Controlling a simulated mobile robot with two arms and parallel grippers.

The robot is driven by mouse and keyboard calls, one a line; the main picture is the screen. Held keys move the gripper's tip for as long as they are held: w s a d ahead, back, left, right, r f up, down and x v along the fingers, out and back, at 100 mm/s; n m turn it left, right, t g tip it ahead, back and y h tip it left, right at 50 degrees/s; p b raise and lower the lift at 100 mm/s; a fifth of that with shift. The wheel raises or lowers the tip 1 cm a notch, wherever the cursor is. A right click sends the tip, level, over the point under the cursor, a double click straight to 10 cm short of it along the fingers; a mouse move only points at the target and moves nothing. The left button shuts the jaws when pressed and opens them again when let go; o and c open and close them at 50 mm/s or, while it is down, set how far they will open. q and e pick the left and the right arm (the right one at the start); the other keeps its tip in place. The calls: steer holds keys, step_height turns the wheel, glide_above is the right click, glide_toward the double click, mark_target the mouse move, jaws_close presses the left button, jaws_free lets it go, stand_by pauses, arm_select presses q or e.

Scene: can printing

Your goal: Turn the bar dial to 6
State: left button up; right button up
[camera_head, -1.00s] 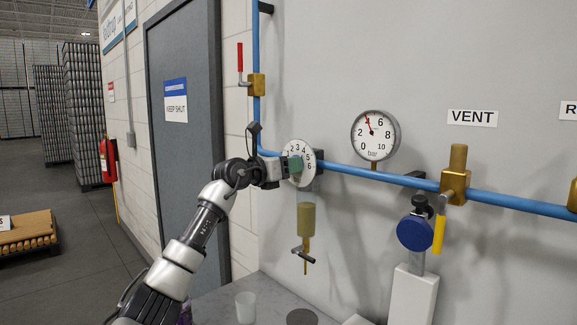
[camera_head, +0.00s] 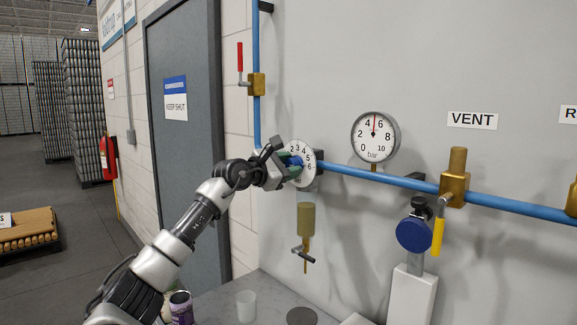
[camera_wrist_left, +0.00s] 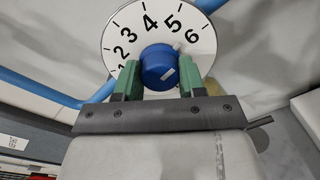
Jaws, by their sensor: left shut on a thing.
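The bar dial (camera_head: 299,149) is a round white face with numbers on the blue pipe, at the middle of the head view. In the left wrist view the dial face (camera_wrist_left: 122,34) shows black numbers up to 6, and its blue knob (camera_wrist_left: 158,66) has a white mark. A small pale tab beside the knob lies toward the 5 and 6 side; I cannot tell its exact reading. My left gripper (camera_head: 288,163) is shut on the knob, with green fingers (camera_wrist_left: 159,82) on both sides. The gauge (camera_head: 375,137) has its red needle upright, between 4 and 6. My right gripper is out of view.
A brass valve (camera_head: 455,178) and a blue round part (camera_head: 413,233) are to the right. A filter bowl (camera_head: 306,219) hangs below the dial. A white cup (camera_head: 245,306) and a purple can (camera_head: 181,308) stand on the grey counter (camera_head: 222,300).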

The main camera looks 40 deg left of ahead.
arm_select(q)
steer(key=shift+m, duration=0.9)
steer(key=o, duration=0.9)
steer(key=shift+s, duration=0.1)
steer(key=s+b, duration=0.2)
steer(key=s, duration=0.1)
steer(key=s+b, duration=0.2)
steer(key=s, duration=0.2)
steer(key=s+a+b, duration=0.1)
steer(key=s+b, duration=0.1)
steer(key=s, duration=0.1)
steer(key=shift+s+r, duration=0.15)
steer(key=shift+s, duration=0.15)
